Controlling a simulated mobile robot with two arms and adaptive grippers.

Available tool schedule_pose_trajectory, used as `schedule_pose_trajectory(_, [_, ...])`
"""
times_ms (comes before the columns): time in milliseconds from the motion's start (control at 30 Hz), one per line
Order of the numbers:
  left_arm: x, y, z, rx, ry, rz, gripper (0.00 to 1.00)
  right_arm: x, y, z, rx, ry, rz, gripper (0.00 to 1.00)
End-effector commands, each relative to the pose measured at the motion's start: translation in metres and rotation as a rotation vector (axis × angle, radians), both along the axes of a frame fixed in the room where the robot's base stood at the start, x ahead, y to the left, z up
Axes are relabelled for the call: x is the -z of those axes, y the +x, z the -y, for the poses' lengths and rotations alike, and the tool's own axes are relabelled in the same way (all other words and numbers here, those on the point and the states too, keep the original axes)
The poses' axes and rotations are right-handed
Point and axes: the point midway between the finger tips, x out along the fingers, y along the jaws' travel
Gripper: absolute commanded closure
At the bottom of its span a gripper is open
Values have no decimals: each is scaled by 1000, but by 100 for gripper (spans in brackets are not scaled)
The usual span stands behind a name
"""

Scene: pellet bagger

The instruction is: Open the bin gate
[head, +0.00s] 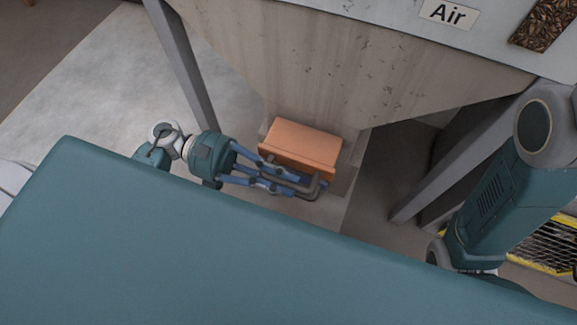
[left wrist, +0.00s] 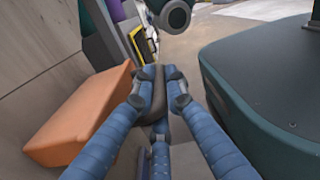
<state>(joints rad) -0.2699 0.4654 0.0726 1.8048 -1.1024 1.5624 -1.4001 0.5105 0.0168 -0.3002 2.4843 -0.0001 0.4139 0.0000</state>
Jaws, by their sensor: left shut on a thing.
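The bin gate (head: 303,146) is an orange block at the bottom of the hopper (head: 300,70), with a dark grey bent handle (head: 316,187) on its near side. My left gripper (head: 300,183) has its blue fingers shut on this handle. In the left wrist view, the fingers of my left gripper (left wrist: 160,88) close on the dark handle (left wrist: 159,92) from both sides, and the orange gate (left wrist: 85,122) is just left of them. My right gripper is not in view; only part of my right arm shows at the right of the head view.
Grey support legs (head: 184,70) of the bin stand left and right of the hopper. An "Air" label (head: 449,13) and a pellet window (head: 548,27) are above. A yellow-edged black grate (head: 545,245) lies at the right. Floor below the gate is clear.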

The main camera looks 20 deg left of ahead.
Motion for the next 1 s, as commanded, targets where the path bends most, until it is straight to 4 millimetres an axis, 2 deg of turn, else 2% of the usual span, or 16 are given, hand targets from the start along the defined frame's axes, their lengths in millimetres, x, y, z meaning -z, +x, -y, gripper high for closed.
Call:
schedule_pose_trajectory(100, [-1,-8,-1,4,2,1,100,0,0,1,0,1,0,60])
schedule_pose_trajectory(433, [-1,-9,-1,2,0,4,100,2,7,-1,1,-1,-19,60])
schedule_pose_trajectory(467, [-1,-9,-1,2,-1,4,84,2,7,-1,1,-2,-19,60])
schedule_pose_trajectory(533, [-1,-9,-1,2,-1,4,70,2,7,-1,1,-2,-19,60])
schedule_pose_trajectory(867, [-1,-9,-2,1,1,3,69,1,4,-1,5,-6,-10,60])
schedule_pose_trajectory(1000, [0,-8,-16,0,4,1,69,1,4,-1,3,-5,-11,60])
